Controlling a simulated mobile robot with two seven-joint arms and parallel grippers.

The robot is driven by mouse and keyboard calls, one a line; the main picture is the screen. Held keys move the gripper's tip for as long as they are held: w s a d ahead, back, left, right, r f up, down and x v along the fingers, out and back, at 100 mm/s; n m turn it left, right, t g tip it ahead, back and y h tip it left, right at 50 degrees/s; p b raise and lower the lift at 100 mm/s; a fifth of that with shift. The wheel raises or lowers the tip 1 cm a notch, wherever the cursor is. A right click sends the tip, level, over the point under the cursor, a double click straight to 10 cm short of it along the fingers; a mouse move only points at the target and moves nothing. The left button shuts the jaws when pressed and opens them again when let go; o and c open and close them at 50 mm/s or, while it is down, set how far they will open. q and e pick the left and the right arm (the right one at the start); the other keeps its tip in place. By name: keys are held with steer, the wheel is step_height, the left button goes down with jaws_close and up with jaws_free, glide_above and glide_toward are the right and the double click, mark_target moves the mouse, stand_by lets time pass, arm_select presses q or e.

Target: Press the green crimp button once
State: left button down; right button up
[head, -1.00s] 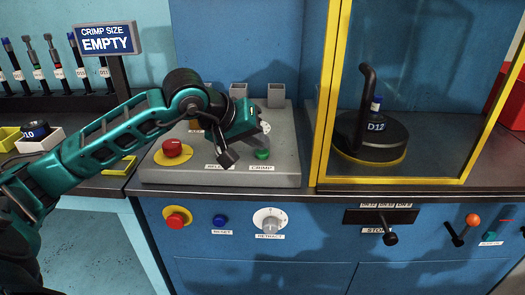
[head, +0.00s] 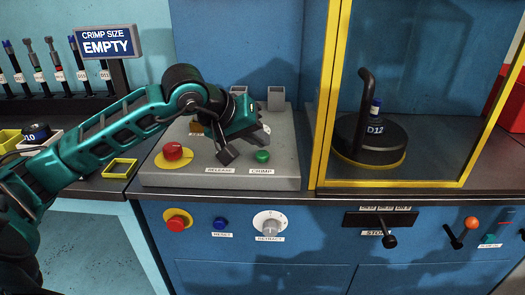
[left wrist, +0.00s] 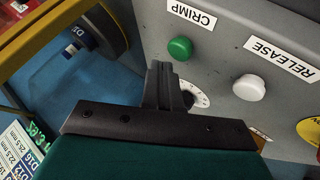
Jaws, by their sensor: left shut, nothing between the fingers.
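The green crimp button (head: 262,156) sits on the sloped grey panel (head: 180,178), above its CRIMP label. It stands clear in the left wrist view (left wrist: 180,48), upside down with its label. My left gripper (head: 228,157) hovers over the panel, left of the green button in the head view, shut and empty. My right gripper is out of view.
A red stop button (head: 172,151) on a yellow base is on the panel's left. A white dial (left wrist: 198,97) is partly behind my fingers. A yellow-framed guard (head: 325,120) stands right of the panel. The CRIMP SIZE display (head: 107,41) reads EMPTY.

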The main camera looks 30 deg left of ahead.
mark_target(258, 155)
arm_select(q)
steer(key=shift+r, duration=0.25)
steer(key=shift+r+p, duration=1.65)
steer(key=shift+r, duration=0.65)
steer(key=shift+f, duration=0.1)
